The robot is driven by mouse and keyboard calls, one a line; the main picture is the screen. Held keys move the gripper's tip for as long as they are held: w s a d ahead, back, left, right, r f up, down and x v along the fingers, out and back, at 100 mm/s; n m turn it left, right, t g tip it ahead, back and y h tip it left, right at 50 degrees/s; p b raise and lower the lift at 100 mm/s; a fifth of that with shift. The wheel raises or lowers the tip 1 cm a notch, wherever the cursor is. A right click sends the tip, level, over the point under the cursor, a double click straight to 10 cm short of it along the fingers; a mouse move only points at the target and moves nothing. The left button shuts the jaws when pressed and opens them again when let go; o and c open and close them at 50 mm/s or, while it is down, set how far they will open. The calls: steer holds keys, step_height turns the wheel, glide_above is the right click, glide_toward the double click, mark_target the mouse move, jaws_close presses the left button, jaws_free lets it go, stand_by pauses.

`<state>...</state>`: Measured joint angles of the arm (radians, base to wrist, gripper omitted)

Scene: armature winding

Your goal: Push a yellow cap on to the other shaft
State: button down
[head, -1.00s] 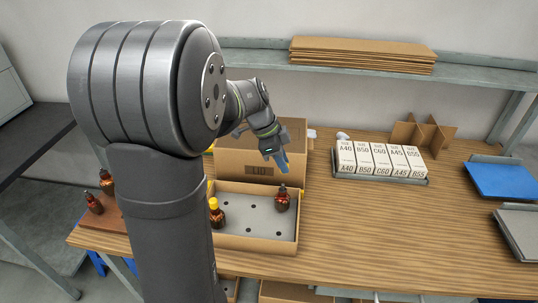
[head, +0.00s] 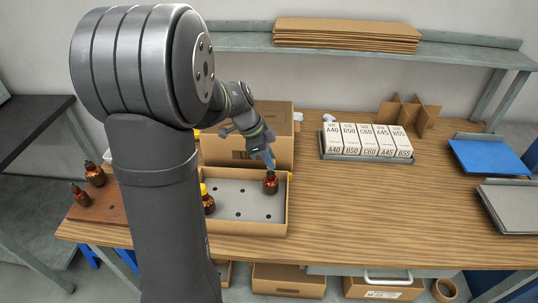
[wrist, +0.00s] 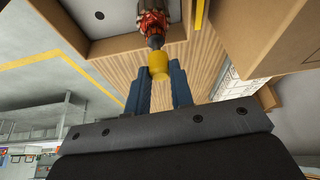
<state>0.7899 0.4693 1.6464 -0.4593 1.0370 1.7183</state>
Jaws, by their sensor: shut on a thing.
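My gripper (head: 268,160) points down at the back right of an open cardboard tray (head: 250,229). Its blue fingers are shut on a yellow cap (wrist: 158,62), seen in the wrist view. A copper-brown armature (head: 270,185) stands upright in the tray just under the fingers. In the wrist view the armature (wrist: 152,22) has its shaft pointing at the cap; whether they touch I cannot tell. A second armature (head: 208,204) stands at the tray's left with a yellow cap (head: 204,189) on top, partly hidden by my arm.
A cardboard box (head: 272,135) stands close behind the tray. Two armatures (head: 95,173) (head: 79,195) are on a brown board at the left. White labelled cartons (head: 366,140) and a blue tray (head: 488,157) are to the right. The tabletop right of the tray is clear.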

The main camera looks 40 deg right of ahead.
steer(key=shift+f, duration=1)
steer(key=c, duration=1.2)
jaws_free()
steer(key=v, duration=1.7)
steer(key=shift+r, duration=0.25)
steer(key=v, duration=1.7)
steer(key=shift+r, duration=0.25)
